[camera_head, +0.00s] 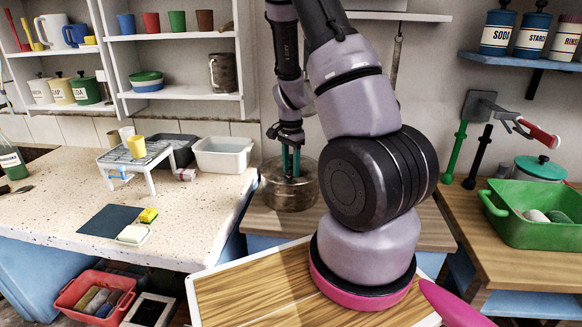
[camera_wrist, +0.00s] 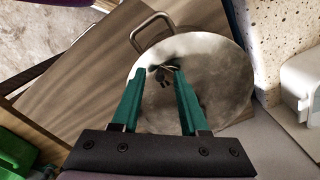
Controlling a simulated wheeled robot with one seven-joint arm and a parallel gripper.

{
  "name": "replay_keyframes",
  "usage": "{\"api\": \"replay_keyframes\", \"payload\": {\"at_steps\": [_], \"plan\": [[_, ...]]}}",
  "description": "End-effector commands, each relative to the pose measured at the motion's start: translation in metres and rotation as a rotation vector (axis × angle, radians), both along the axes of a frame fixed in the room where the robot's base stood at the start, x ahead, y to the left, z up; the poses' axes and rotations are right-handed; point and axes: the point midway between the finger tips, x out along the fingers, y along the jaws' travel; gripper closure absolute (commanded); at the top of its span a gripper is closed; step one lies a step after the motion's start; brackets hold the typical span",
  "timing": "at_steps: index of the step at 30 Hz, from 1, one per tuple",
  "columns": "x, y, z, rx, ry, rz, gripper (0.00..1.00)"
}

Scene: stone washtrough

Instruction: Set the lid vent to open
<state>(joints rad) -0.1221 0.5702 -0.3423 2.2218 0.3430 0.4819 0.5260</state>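A round metal pot with a flat lid (camera_head: 275,172) stands on the wooden counter in the head view, below my gripper (camera_head: 290,170). In the wrist view the shiny lid (camera_wrist: 225,85) fills the middle, with a looped metal handle (camera_wrist: 150,28) at its upper left edge. A small dark fitting (camera_wrist: 166,82), which looks like the vent, sits near the lid's middle. My gripper's teal fingers (camera_wrist: 164,68) point down at it, apart, with the fitting showing between them. Whether the fingers touch it, and its setting, I cannot tell.
A speckled stone counter (camera_head: 60,205) lies left of the pot, with a white basin (camera_head: 223,154) and a small rack (camera_head: 135,157) on it. A green tub (camera_head: 535,230) stands at the right. A wall-mounted red-handled lever (camera_head: 535,133) is above it.

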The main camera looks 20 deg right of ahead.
Motion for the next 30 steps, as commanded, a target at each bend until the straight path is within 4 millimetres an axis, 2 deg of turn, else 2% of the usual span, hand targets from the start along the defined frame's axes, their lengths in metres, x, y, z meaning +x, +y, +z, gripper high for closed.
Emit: {"api": "replay_keyframes", "payload": {"at_steps": [4, 7, 15, 21, 25, 30], "plan": [[0.000, 0.000, 0.003, 0.000, -0.001, 0.001, 0.56], [0.001, 0.001, 0.013, 0.000, -0.004, 0.002, 0.56], [0.002, 0.001, 0.066, 0.001, -0.006, 0.002, 0.56], [0.001, 0.000, 0.097, 0.001, -0.003, 0.000, 0.56], [0.000, 0.000, 0.106, 0.000, -0.001, 0.001, 0.56], [0.000, 0.000, 0.108, 0.000, 0.000, 0.000, 0.56]]}}
